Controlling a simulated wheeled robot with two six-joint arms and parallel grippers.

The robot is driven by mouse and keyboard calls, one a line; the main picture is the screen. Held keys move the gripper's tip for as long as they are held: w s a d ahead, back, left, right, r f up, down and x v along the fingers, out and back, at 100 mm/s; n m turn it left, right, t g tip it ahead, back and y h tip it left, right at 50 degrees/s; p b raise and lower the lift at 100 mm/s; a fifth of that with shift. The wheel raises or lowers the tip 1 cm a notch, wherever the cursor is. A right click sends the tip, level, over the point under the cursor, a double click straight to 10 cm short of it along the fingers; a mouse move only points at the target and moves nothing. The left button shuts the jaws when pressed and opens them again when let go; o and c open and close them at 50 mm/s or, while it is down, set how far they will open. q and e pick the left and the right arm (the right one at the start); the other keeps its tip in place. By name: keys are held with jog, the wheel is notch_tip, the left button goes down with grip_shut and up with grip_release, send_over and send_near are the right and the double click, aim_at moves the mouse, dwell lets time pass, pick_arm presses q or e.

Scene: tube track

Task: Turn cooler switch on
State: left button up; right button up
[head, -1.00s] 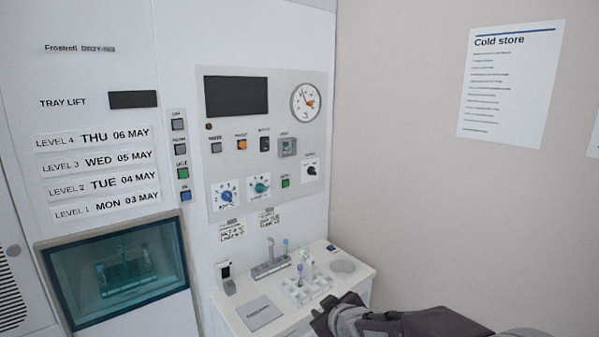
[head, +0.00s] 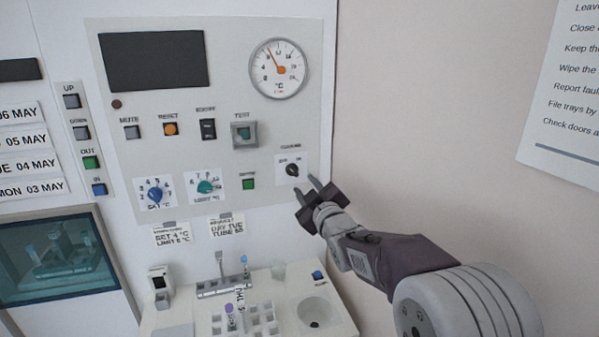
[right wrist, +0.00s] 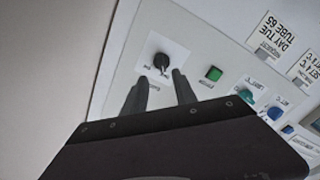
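The cooler switch is a small black rotary knob (head: 292,170) on a white label plate at the lower right of the grey control panel (head: 225,90). It also shows in the right wrist view (right wrist: 161,61). Its label and pointer are too small to read surely. My right gripper (head: 309,190) is open and empty, just right of and below the knob in the head view. In the right wrist view its two dark fingers (right wrist: 160,78) reach toward the knob, apart, with nothing between them. They seem not to touch it. My left gripper is not in view.
A green button (head: 248,184), a teal dial (head: 206,187) and a blue dial (head: 155,193) lie left of the knob. Above are a gauge (head: 277,68) and a dark screen (head: 152,61). Below is a counter with a tube rack (head: 245,320).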

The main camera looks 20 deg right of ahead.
aim_at(293, 172)
jog(key=w+p, duration=0.1)
jog(key=w, duration=0.1)
jog(key=w+p, duration=0.1)
jog(key=w, duration=0.2)
jog(key=w+p, duration=0.1)
jog(key=w, duration=0.2)
jog(key=shift+w+a+r, duration=0.1)
jog(key=shift+w+a, duration=0.1)
jog(key=shift+a, duration=0.05)
jog(key=shift+w+a, duration=0.2)
jog(key=shift+a, duration=0.1)
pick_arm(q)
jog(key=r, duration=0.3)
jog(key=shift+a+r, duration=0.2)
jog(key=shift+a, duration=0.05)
pick_arm(e)
jog(key=shift+d, duration=0.15)
grip_shut()
